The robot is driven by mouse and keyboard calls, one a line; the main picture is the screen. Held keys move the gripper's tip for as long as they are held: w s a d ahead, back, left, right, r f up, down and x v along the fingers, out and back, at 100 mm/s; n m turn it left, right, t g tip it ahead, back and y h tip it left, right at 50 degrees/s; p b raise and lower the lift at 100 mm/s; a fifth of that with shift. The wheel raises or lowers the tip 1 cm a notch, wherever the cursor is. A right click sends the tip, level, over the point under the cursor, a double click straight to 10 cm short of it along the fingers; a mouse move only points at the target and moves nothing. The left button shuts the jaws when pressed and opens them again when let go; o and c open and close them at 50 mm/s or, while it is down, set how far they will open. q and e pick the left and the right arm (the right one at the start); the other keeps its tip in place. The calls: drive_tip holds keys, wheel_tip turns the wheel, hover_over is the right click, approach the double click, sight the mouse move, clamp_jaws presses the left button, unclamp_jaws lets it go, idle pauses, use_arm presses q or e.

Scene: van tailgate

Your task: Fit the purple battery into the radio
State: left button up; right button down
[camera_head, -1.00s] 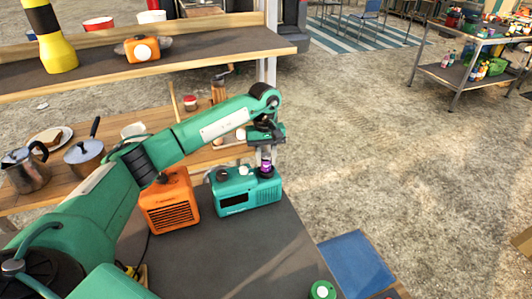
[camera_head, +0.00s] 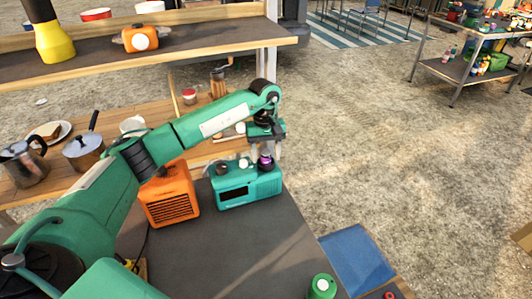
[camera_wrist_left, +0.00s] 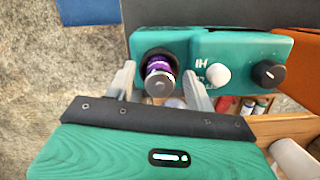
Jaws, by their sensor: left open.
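The teal radio (camera_head: 235,195) stands on the dark tabletop, with a white knob and a black knob on its top; it also shows in the left wrist view (camera_wrist_left: 230,55). The purple battery (camera_head: 265,162) stands in the round dark opening at the radio's right end in the head view. In the left wrist view the battery (camera_wrist_left: 158,77) is in that opening with its silver end showing. My left gripper (camera_wrist_left: 158,88) is open, its two pale fingers apart on either side of the battery; it also shows above the radio in the head view (camera_head: 266,155). My right gripper is out of view.
An orange radio-like box (camera_head: 170,197) stands close beside the teal radio. A blue panel (camera_head: 355,262) lies right of the table. Pots and a plate are on the shelf at left.

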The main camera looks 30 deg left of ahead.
use_arm(q)
drive_tip(key=shift+w+a+r, duration=0.1)
drive_tip(key=shift+r, duration=0.35)
drive_tip(key=r, duration=0.4)
drive_tip(key=r+b, duration=0.1)
drive_tip(key=r, duration=0.1)
drive_tip(key=shift+w+a+r, duration=0.2)
drive_tip(key=shift+w+r, duration=0.05)
drive_tip(key=shift+w, duration=0.05)
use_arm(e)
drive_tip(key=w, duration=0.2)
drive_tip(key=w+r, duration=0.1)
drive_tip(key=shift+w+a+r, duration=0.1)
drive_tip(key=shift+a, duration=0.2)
